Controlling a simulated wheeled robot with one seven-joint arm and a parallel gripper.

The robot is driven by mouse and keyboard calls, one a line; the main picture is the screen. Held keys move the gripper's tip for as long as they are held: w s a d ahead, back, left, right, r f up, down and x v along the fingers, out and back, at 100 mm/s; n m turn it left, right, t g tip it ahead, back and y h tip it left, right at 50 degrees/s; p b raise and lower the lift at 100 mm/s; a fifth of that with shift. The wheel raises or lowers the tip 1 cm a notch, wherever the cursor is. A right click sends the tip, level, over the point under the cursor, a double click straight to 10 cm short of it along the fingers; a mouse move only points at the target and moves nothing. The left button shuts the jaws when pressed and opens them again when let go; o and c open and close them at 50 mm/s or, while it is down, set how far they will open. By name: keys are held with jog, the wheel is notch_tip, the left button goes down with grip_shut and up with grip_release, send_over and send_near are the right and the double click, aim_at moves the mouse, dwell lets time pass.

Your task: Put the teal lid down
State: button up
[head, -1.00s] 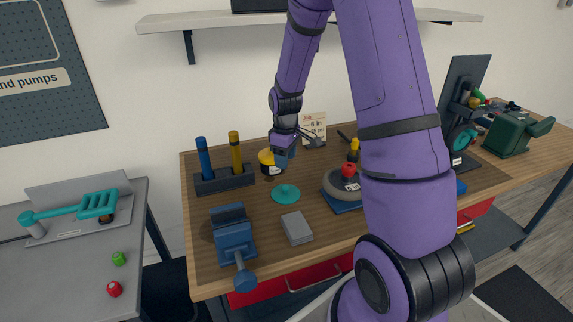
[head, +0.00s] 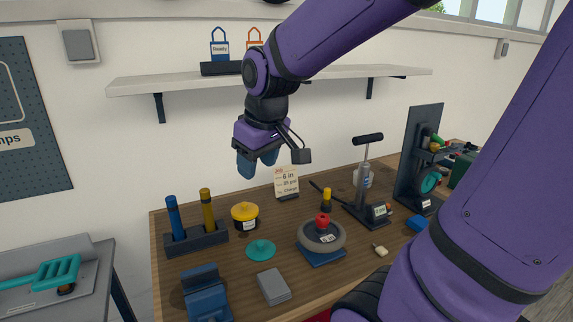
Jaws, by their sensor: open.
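The teal lid (head: 261,250) is a flat round disc with a small knob. It lies on the wooden bench top, in front of a yellow pot (head: 245,215) with a dark label. My gripper (head: 257,165) is open and empty, pointing down, high above the bench behind the yellow pot. It is well clear of the teal lid and touches nothing that I can see.
A holder (head: 196,238) with a blue and a yellow tube stands left of the pot. A grey wheel (head: 322,235) on a blue base, a grey block (head: 273,286), a blue vise (head: 205,298) and a card (head: 287,181) also stand on the bench. A shelf (head: 190,84) runs behind my gripper.

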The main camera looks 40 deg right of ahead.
jog(key=s+a+r+m, duration=0.1)
jog(key=s+r, duration=0.1)
jog(key=s, duration=0.3)
jog(key=s+a+r+m+t, duration=0.1)
jog(key=s+r, duration=0.1)
jog(key=s, duration=0.4)
jog(key=shift+s+a+t, duration=0.2)
jog(key=shift+a+t, duration=0.1)
jog(key=shift+a, duration=0.1)
jog(key=shift+c, duration=0.2)
